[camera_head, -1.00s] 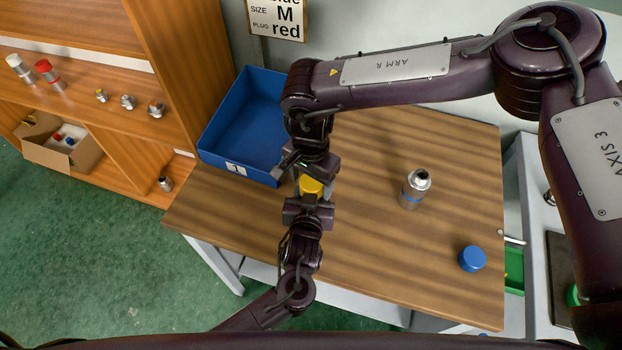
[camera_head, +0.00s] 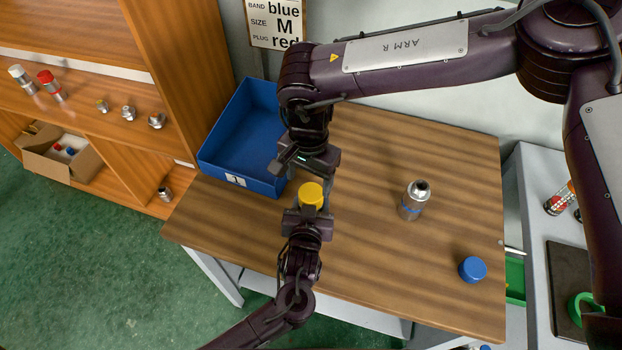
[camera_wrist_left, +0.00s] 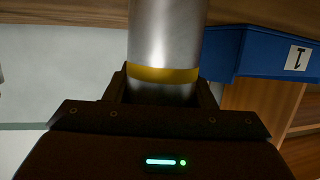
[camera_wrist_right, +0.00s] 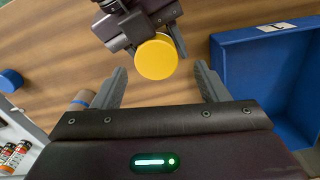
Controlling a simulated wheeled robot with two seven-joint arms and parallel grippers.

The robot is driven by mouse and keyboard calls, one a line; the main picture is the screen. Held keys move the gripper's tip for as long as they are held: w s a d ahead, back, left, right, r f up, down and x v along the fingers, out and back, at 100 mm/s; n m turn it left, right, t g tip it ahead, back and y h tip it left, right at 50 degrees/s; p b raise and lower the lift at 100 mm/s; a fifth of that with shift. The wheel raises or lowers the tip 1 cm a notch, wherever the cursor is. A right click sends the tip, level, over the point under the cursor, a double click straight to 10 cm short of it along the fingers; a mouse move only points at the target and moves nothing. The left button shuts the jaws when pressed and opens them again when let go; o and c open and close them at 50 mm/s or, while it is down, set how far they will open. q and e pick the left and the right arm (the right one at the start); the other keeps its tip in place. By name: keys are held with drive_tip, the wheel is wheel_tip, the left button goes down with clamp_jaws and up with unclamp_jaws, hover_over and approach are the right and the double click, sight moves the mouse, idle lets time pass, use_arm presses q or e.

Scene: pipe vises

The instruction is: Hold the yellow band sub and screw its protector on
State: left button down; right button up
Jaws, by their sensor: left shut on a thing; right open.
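The yellow band sub (camera_wrist_left: 165,45) is a steel cylinder with a yellow band, seen close up in the left wrist view. My left gripper (camera_head: 309,212) is shut on it and holds it over the table's left part. The yellow protector (camera_head: 312,194) is a round cap at the sub's upper end; it also shows face-on in the right wrist view (camera_wrist_right: 157,57). How far it is screwed on cannot be told. My right gripper (camera_wrist_right: 160,88) is open and empty, its fingers apart from the cap, just above it in the head view (camera_head: 312,176).
A blue tray (camera_head: 235,178) marked 1 stands at the table's back left. A steel sub with a blue band (camera_head: 411,204) stands upright on the table (camera_head: 400,270), with a blue cap (camera_head: 472,269) to its right. Shelves (camera_head: 100,85) with several fittings stand at left.

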sight(311, 192)
drive_tip(key=shift+r+n, duration=0.8)
drive_tip(key=shift+r, duration=0.1)
drive_tip(key=shift+d+r+n, duration=0.2)
drive_tip(key=shift+r+n, duration=0.2)
drive_tip(key=shift+r, duration=0.05)
drive_tip(key=shift+f, duration=4.05)
